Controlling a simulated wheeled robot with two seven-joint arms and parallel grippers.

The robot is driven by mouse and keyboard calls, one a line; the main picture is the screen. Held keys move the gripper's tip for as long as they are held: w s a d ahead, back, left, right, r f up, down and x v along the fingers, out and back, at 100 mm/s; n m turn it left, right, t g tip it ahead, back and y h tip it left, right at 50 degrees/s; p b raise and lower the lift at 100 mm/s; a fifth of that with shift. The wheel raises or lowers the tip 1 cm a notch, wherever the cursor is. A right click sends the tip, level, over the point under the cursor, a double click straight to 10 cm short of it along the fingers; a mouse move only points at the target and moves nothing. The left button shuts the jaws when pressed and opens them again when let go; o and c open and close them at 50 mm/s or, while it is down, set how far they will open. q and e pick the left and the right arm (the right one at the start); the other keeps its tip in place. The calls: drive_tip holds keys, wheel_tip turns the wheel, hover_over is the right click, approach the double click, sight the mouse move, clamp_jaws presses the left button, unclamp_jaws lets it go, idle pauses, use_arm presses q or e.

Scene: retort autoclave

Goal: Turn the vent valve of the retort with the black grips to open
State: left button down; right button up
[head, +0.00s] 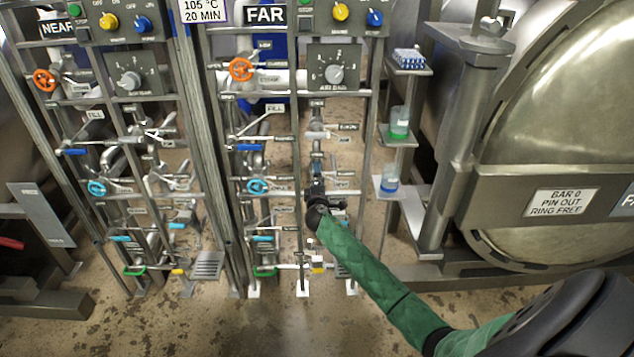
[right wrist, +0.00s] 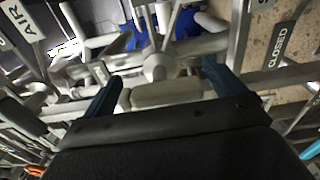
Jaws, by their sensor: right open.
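My right gripper (head: 317,183) reaches the far pipe panel (head: 300,230) from the front, among small pipes and labelled valves low on its right side. In the right wrist view its two blue fingers (right wrist: 161,84) are apart. A pale grey valve handle or pipe piece (right wrist: 168,94) lies between them; I cannot tell whether they touch it. A tag reading CLOSED (right wrist: 281,47) is to the right of the fingers. The small labels in the head view are too blurred to tell which valve is the vent, and no black grips show clearly. My left gripper is out of view.
The near panel (head: 130,175) stands to the left, with similar valves. An orange handwheel (head: 241,69) and a blue one (head: 257,187) sit left of my gripper. Shelves with bottles (head: 390,178) and a large retort door (head: 560,120) are to the right.

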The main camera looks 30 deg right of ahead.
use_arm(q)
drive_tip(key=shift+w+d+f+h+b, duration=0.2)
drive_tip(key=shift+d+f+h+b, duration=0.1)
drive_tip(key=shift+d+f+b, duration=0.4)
use_arm(e)
drive_tip(key=v, duration=0.7)
drive_tip(key=shift+s+a, duration=0.25)
drive_tip(key=shift+s, duration=0.05)
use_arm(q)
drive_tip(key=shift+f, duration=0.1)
use_arm(e)
drive_tip(key=shift+f, duration=0.1)
